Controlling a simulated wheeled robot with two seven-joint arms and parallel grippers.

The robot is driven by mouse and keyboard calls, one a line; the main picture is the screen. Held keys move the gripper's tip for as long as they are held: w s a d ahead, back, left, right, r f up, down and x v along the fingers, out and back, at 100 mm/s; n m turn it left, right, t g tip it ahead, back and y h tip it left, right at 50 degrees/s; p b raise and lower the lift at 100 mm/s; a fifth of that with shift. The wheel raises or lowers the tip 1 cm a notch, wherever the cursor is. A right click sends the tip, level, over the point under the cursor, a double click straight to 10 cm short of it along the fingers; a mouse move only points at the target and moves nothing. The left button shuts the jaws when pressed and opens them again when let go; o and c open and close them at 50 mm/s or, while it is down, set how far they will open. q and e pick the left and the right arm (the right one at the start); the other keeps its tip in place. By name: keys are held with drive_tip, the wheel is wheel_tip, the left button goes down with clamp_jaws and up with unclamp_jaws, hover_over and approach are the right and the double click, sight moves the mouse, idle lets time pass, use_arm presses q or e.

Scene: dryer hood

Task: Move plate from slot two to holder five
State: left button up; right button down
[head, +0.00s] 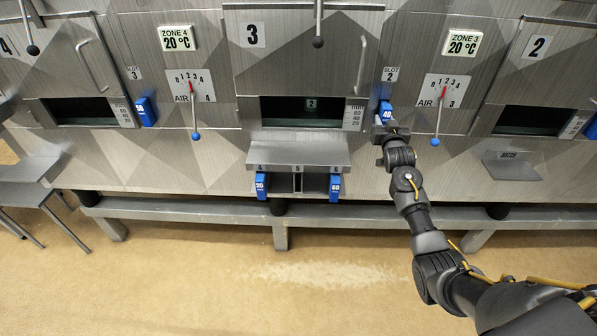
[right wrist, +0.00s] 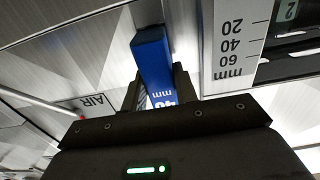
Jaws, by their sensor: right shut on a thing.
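The blue plate marked 40 (head: 386,112) is at slot 2 (head: 390,74), right of the middle opening. My right gripper (head: 384,128) is at it and shut on it. In the right wrist view the blue plate (right wrist: 154,62) stands between the fingers, its label partly hidden by the gripper (right wrist: 160,95). Holder 5 (head: 297,183) is the middle place under the small shelf (head: 298,152). It shows no blue plate. Holders 4 and 6 hold blue plates marked 20 (head: 262,186) and 60 (head: 335,187). My left gripper is not in view.
A lever with a blue knob (head: 435,141) hangs just right of my right gripper. A mm scale (head: 353,117) is left of slot 2. Another blue plate (head: 146,111) sits at slot 3. A grey rail (head: 190,210) runs below. The floor in front is clear.

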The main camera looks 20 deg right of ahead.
drive_tip(key=shift+p+v, duration=2.5)
drive_tip(key=shift+v, duration=0.45)
drive_tip(key=shift+r, duration=0.1)
drive_tip(key=shift+s+a, duration=0.1)
drive_tip(key=shift+s, duration=0.1)
drive_tip(key=shift+p+v, duration=1.85)
drive_tip(key=shift+v, duration=0.55)
drive_tip(key=shift+s, duration=0.1)
drive_tip(key=shift+s+p, duration=0.1)
drive_tip(key=shift+p, duration=0.2)
